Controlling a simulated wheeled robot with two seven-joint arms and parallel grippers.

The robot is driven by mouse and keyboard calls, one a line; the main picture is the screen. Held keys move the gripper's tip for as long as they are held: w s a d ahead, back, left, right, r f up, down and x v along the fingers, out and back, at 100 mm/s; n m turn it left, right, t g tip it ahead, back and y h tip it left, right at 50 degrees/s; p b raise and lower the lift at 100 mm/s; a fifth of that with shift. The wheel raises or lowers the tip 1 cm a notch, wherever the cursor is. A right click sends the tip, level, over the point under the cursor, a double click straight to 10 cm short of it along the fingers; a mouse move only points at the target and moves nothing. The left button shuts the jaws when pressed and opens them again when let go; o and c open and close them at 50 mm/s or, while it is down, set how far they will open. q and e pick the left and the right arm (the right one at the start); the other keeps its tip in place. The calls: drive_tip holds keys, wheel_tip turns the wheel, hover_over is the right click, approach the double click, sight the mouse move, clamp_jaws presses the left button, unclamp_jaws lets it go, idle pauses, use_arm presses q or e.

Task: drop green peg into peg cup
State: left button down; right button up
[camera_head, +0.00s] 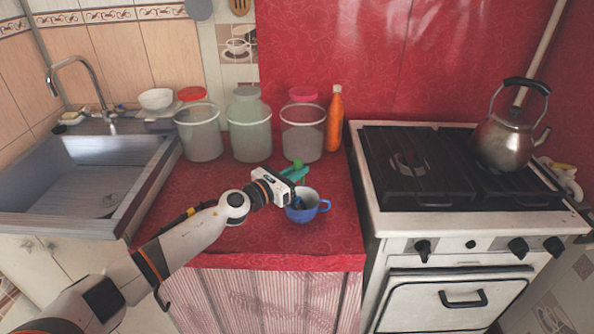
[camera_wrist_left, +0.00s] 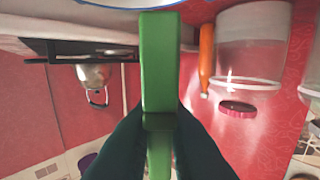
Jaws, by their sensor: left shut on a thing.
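The green peg (camera_head: 299,165) is held in my left gripper (camera_head: 295,174). Its upper end shows above the teal fingers in the head view. In the left wrist view the green peg (camera_wrist_left: 158,65) stands long and straight between the two dark fingers (camera_wrist_left: 158,125), which are shut on it. The blue cup (camera_head: 309,214) stands upright on the red counter, just below and in front of the fingers. Something dark shows inside it. A pale, blue-edged rim (camera_wrist_left: 110,4) crosses the top of the left wrist view near the peg's end. My right gripper is not in view.
Three clear jars (camera_head: 250,135) and an orange bottle (camera_head: 334,122) stand behind on the red counter (camera_head: 200,232). A stove (camera_head: 440,228) with a kettle (camera_head: 503,142) is at the right. A sink (camera_head: 75,185) is at the left.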

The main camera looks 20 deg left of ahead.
use_arm(q)
drive_tip(key=c, duration=1.4)
unclamp_jaws()
drive_tip(key=shift+o, duration=0.2)
drive_tip(key=shift+s+a, duration=0.15)
drive_tip(key=shift+s, duration=0.1)
drive_tip(key=b+v, duration=0.1)
drive_tip(key=v, duration=1)
drive_tip(key=shift+s+b, duration=0.2)
drive_tip(key=shift+b, duration=0.15)
drive_tip(key=shift+r, duration=0.1)
